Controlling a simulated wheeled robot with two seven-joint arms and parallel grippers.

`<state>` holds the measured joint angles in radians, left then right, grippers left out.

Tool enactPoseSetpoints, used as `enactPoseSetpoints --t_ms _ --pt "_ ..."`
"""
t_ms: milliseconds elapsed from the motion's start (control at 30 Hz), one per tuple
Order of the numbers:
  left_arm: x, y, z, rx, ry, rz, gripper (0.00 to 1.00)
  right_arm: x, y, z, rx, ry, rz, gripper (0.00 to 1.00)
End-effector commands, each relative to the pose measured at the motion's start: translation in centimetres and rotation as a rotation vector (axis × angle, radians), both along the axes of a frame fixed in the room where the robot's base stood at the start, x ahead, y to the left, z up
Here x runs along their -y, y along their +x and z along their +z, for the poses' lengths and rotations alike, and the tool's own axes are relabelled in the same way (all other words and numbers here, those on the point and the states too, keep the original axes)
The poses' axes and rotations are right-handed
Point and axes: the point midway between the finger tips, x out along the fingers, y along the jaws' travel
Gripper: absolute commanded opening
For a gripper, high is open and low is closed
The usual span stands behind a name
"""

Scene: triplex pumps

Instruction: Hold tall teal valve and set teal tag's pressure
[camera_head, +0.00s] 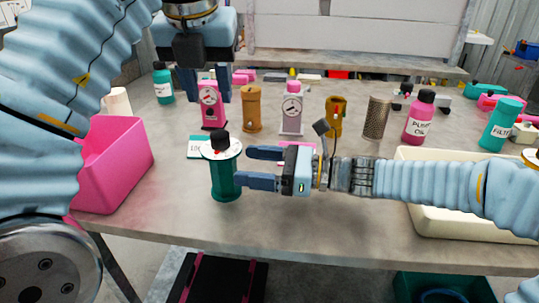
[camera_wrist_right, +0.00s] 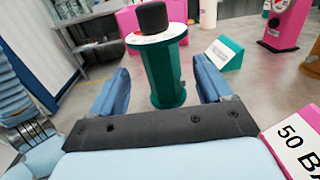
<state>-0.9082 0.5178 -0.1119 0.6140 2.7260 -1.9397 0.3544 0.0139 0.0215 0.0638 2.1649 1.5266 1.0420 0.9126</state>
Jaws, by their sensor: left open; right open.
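The tall teal valve (camera_head: 225,178) stands upright on the table, with a white dial face and a black knob (camera_head: 221,140) on top. It also shows in the right wrist view (camera_wrist_right: 163,72). The teal tag (camera_head: 196,147) stands just behind it, partly hidden; its white face shows in the right wrist view (camera_wrist_right: 224,54), too small to read. My right gripper (camera_head: 249,168) is open, pointing left, with the valve just ahead of and between the line of its fingers. My left gripper (camera_head: 209,84) is open and points down, above and behind the valve.
A pink bin (camera_head: 118,165) stands left, a cream tray (camera_head: 430,225) right under my right arm. Pink (camera_head: 212,105) and mauve (camera_head: 292,112) gauges, ochre parts (camera_head: 251,108) and bottles (camera_head: 419,117) line the back. A pink tag reading "50 BA" (camera_wrist_right: 298,140) lies beside my right gripper.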

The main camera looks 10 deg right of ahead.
Motion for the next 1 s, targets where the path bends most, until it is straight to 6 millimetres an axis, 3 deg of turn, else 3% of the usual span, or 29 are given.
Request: enactPoseSetpoints --t_ms 100,300,733,1000 --pt "0.0 0.0 0.0 0.0 0.0 0.0 0.43 -2.4 0.8 0.0 -0.001 -0.001 0.004 0.79" --pt "0.0 0.0 0.0 0.001 0.0 0.001 0.43 -5.1 1.9 0.0 0.0 0.0 0.001 0.79" --pt "0.0 0.0 0.0 0.001 0.0 0.001 0.43 -6.1 2.3 0.0 0.0 0.0 -0.001 0.79" --pt "0.0 0.1 0.0 0.001 0.0 0.001 0.43 -6.1 2.3 0.0 0.0 0.0 -0.001 0.37"
